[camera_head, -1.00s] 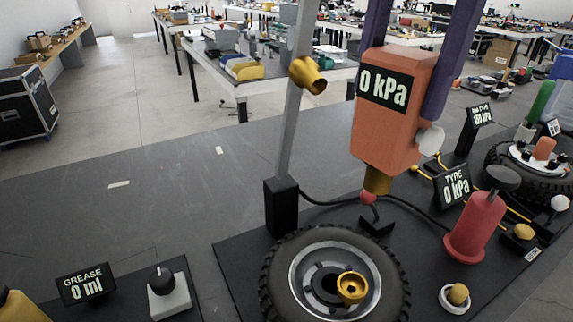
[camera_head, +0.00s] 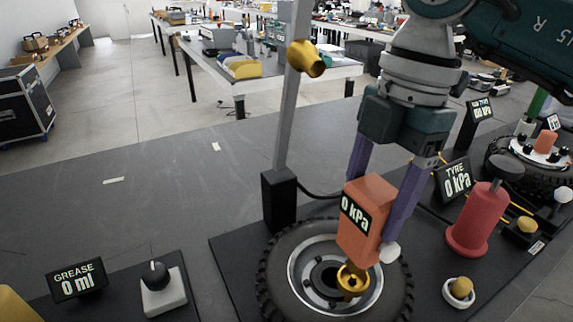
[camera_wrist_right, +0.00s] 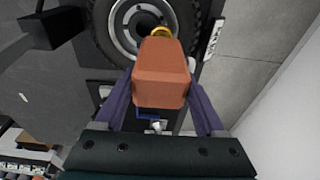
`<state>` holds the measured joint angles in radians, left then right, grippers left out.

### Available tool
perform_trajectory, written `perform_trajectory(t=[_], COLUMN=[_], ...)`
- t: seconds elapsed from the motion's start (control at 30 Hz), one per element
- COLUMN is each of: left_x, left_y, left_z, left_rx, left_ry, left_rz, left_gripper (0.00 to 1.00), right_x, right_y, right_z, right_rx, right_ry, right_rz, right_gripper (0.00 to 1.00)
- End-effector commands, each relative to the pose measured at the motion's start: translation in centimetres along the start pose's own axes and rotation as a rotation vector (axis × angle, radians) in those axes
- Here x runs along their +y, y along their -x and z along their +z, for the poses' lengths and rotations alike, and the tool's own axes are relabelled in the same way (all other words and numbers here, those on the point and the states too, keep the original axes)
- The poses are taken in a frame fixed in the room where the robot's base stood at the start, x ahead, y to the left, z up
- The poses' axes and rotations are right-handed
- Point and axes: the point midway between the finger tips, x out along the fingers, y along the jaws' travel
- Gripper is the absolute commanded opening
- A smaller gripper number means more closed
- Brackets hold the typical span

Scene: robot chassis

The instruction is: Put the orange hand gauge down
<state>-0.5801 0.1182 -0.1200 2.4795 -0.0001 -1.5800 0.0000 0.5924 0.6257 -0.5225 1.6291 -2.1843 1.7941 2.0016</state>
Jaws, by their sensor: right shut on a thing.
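The orange hand gauge (camera_head: 368,212), with a dark "0 kPa" display, is between the purple fingers of my right gripper (camera_head: 375,205), which is shut on it. In the head view the gauge hangs upright over the right part of the wheel (camera_head: 278,278), its lower end at a gold fitting (camera_head: 352,280) on the wheel. I cannot tell whether gauge and fitting touch. The right wrist view shows the gauge (camera_wrist_right: 161,75) between both fingers, with gold at its far end near the wheel hub. My left gripper is not in view.
A grey post (camera_head: 290,110) with a gold nozzle stands behind the wheel. A red cylinder (camera_head: 478,222) and a "TYRE 0 kPa" sign (camera_head: 455,181) stand to the right. A grease sign (camera_head: 77,281) and a dial block (camera_head: 162,290) are at left. The table's left middle is clear.

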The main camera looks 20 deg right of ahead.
Motion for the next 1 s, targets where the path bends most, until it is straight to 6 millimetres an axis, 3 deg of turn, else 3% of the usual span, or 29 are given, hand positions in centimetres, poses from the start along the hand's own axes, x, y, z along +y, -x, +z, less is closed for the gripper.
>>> perform_trajectory(t=[0.2, 0.6, 0.63, 0.87, 1.0], left_x=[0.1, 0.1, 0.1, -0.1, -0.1], left_y=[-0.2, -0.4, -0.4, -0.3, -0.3], left_z=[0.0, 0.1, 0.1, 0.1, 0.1], left_rx=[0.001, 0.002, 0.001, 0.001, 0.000], left_ry=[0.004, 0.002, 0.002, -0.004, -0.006], left_rz=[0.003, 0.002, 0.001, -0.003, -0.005], left_gripper=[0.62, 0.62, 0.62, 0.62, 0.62], right_x=[-0.1, 0.0, 0.0, 0.0, 0.0], right_y=[-3.2, -3.8, -3.9, -3.8, -3.8], right_z=[0.4, 0.6, 0.6, 0.6, 0.6], right_rx=[0.001, 0.000, 0.000, 0.000, 0.000], right_ry=[-0.001, 0.000, 0.000, 0.000, 0.000], right_rz=[-0.002, 0.000, -0.001, -0.001, -0.001], right_gripper=[0.00, 0.00, 0.73, 0.99, 1.00])
